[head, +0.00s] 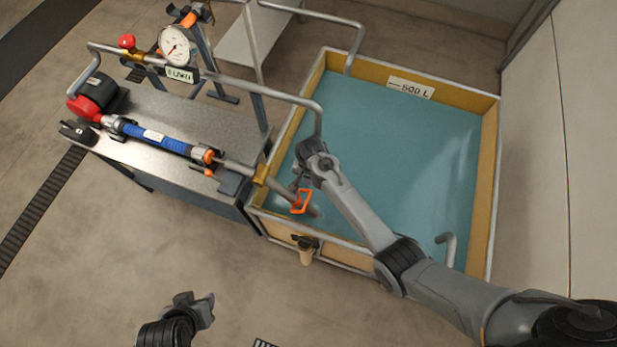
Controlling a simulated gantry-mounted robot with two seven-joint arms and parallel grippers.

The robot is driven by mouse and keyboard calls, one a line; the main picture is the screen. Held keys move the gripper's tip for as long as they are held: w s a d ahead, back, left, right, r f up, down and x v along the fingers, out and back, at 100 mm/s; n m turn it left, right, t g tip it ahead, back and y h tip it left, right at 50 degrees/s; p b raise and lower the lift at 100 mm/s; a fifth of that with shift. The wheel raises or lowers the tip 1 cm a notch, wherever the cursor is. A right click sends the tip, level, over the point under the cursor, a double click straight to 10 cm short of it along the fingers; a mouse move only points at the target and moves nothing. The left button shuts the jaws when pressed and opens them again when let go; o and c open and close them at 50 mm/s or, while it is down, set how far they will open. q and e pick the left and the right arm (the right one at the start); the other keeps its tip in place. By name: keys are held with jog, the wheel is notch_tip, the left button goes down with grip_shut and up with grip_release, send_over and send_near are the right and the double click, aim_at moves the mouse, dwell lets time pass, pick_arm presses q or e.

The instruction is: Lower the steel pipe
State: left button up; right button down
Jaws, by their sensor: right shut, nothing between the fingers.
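A steel pipe (283,190) runs from the blue hose end on the bench, over the tank's left wall, and slants down into the tank. Its far end is at the water, and I cannot tell how deep it goes. An orange loop handle (301,202) is on the pipe near that end. My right gripper (301,188) is shut and empty just above the handle, over the left side of the tank. I cannot tell whether it touches the handle. My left gripper (198,305) is low in the picture over bare floor, its fingers apart and away from the pipe.
The open tank (496,165) has yellow walls, blue-green water and a "500 L" label. A metal bench (140,155) at left bears the blue hose (155,138). Above it are a bent rail (270,92) and a gauge (175,46). A tap (305,250) sticks out in front.

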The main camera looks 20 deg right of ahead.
dwell(0.3)
jog(key=c, duration=1.1)
grip_release()
notch_tip(320, 180, up, 11)
jog(key=shift+s+f, duration=0.1)
